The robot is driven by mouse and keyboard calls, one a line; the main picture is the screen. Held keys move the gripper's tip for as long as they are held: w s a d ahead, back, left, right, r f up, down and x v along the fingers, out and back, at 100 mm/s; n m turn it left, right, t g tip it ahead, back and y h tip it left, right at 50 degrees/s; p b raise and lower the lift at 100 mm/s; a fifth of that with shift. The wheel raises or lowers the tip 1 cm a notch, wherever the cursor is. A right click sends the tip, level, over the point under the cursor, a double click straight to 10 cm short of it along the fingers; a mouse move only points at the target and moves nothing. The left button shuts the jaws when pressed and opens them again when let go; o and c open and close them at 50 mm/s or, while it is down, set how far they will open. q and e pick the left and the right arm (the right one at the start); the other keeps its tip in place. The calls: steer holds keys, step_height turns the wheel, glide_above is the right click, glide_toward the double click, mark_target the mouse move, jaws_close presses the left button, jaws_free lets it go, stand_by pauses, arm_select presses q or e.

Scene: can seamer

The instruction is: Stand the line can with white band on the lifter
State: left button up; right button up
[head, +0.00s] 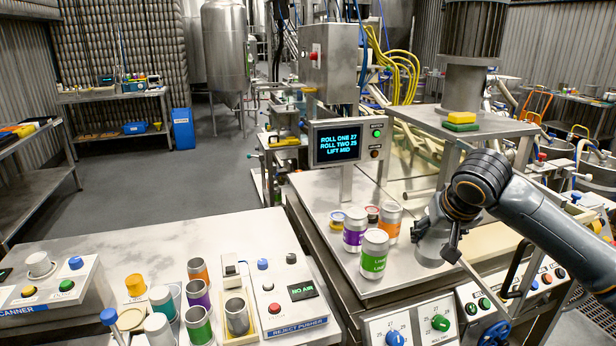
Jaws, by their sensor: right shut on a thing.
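My right gripper (447,236) reaches in from the right over the seamer table and is shut on a grey thing that looks like a can. Gripper and arm hide most of it, so I cannot make out a white band. I cannot make out the lifter or tell whether the held thing touches a surface. Beside the gripper, to the left, stand a green-band can (374,254), a purple-band can (355,229) and an orange-band can (391,222). My left gripper is not in view.
The display (338,143) reads ROLL ONE 27, ROLL TWO 25, LIFT MID. A yellow and green block (461,119) lies on the raised plate. The near left bench (130,247) holds several cans, a bare metal can (237,315) and the reject pusher box (280,285).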

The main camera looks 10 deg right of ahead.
steer(key=s+a+f+n, duration=0.1)
steer(key=s+a+f, duration=0.2)
steer(key=a, duration=0.3)
steer(key=s+a+f+n+y, duration=0.1)
steer(key=s+a+f, duration=0.2)
steer(key=a, duration=0.4)
steer(key=s+a+f+n+y, duration=0.1)
steer(key=s+a+f, duration=0.3)
steer(key=a, duration=0.2)
steer(key=shift+a+f+n, duration=0.15)
steer(key=shift+f+n, duration=0.05)
steer(key=shift+n, duration=0.1)
steer(key=shift+s, duration=0.1)
